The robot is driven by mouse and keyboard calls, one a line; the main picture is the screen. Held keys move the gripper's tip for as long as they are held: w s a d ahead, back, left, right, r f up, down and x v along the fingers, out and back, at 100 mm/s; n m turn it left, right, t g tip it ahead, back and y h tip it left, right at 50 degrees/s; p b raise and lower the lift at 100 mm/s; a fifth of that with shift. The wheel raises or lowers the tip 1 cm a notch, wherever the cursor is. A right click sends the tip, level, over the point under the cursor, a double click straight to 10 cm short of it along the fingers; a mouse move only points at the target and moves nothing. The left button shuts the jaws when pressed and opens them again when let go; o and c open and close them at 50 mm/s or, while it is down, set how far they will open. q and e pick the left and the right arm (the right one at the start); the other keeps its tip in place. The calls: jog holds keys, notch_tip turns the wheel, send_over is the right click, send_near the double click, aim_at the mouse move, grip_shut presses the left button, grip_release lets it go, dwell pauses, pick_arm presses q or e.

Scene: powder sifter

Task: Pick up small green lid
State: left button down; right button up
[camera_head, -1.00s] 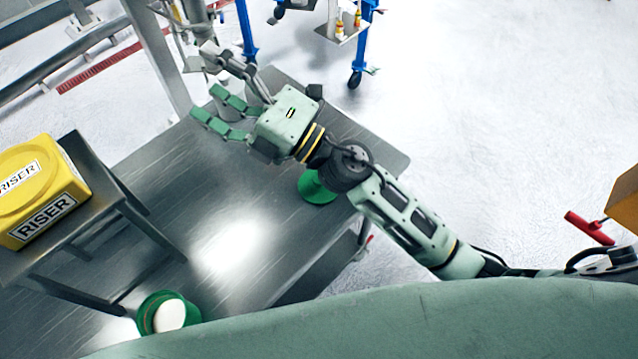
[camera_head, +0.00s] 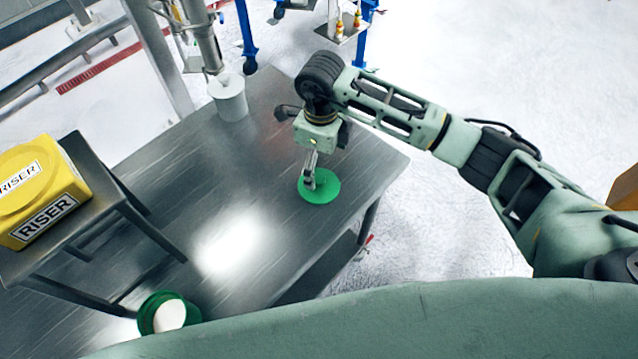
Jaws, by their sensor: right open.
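The small green lid (camera_head: 326,191) lies flat on the metal table, a round disc near the table's right edge. My right gripper (camera_head: 310,180) points down over the left part of the lid and hides a little of it. It is open and holds nothing. Whether its fingertips touch the lid cannot be told from this view. My left gripper is out of view.
A white bucket (camera_head: 231,100) stands on the table (camera_head: 262,180) below a metal spout. A green container with white contents (camera_head: 165,315) is at the bottom left. A yellow RISER box (camera_head: 40,185) sits on a small raised stand. The table's middle is clear.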

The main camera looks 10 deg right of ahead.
aim_at(320, 178)
jog(key=f+p, duration=0.1)
jog(key=f, duration=0.1)
jog(key=f+p, duration=0.1)
jog(key=f, duration=0.1)
jog(key=f+p, duration=0.1)
jog(key=f, duration=0.1)
jog(key=shift+s+a+f+p, duration=0.1)
jog(key=shift+s+a+p, duration=0.1)
jog(key=shift+s+p, duration=0.15)
jog(key=shift+w+f, duration=0.1)
jog(key=shift+f, duration=0.45)
